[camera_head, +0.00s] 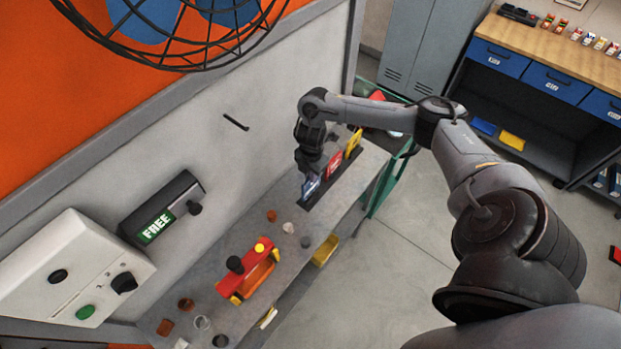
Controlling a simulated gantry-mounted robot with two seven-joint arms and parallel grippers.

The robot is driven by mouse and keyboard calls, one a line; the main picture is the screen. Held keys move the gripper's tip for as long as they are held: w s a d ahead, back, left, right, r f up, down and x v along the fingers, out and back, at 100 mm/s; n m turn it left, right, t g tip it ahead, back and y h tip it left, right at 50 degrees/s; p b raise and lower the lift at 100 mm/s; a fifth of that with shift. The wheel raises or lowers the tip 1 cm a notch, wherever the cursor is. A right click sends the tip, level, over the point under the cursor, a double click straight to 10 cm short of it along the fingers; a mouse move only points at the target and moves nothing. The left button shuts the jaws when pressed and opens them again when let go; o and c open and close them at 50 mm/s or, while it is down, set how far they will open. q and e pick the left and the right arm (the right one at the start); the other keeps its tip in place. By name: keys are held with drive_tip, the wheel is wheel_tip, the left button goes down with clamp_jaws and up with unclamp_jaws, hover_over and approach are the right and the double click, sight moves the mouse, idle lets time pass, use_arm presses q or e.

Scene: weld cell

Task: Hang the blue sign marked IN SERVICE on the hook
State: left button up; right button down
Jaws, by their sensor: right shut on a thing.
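The blue sign (310,187) stands in a dark rack (338,188) on the grey shelf, at the rack's near left end. Its lettering is too small to read. My right gripper (310,172) reaches down from above and is shut on the top of the blue sign. The dark hook (236,122) sticks out of the pale wall, to the left of and above the gripper, and it is bare. A red sign (334,162) and a yellow sign (353,142) stand in the same rack behind the blue one. My left gripper is not in view.
A box lit FREE (160,214) and a white control box (75,270) are on the wall. A caged fan (185,30) hangs at the top left.

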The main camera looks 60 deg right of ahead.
drive_tip(key=shift+a+f, duration=0.1)
drive_tip(key=shift+f, duration=0.7)
wheel_tip(320, 180, down, 2)
drive_tip(key=shift+f+p, duration=0.1)
drive_tip(key=shift+p, duration=0.7)
drive_tip(key=shift+f, duration=0.1)
drive_tip(key=c, duration=1.2)
unclamp_jaws()
drive_tip(key=shift+f+b, duration=0.1)
drive_tip(key=shift+b, duration=0.2)
